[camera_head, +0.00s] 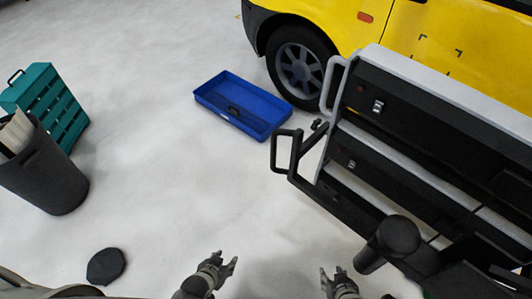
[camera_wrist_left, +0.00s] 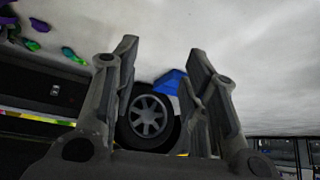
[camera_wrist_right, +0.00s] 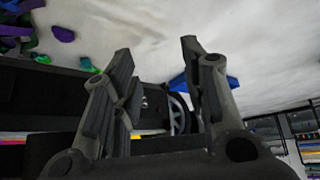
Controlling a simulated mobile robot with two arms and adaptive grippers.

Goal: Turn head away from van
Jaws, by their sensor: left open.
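The yellow van (camera_head: 455,45) fills the top right of the head view, with its dark front wheel (camera_head: 300,68) showing. A wheel (camera_wrist_left: 148,114) also shows between the fingers in the left wrist view, and part of one (camera_wrist_right: 178,112) in the right wrist view. My left gripper (camera_head: 226,259) is at the bottom centre of the head view, open and empty. My right gripper (camera_head: 332,271) is to its right, with fingers apart and nothing between them. Both are well apart from the van.
A dark tool cart (camera_head: 430,135) with handles stands at right, in front of the van. A blue tray (camera_head: 215,95) lies on the floor near the wheel. A grey bin (camera_head: 45,175) and teal crate (camera_head: 45,95) stand at left. The central floor is clear.

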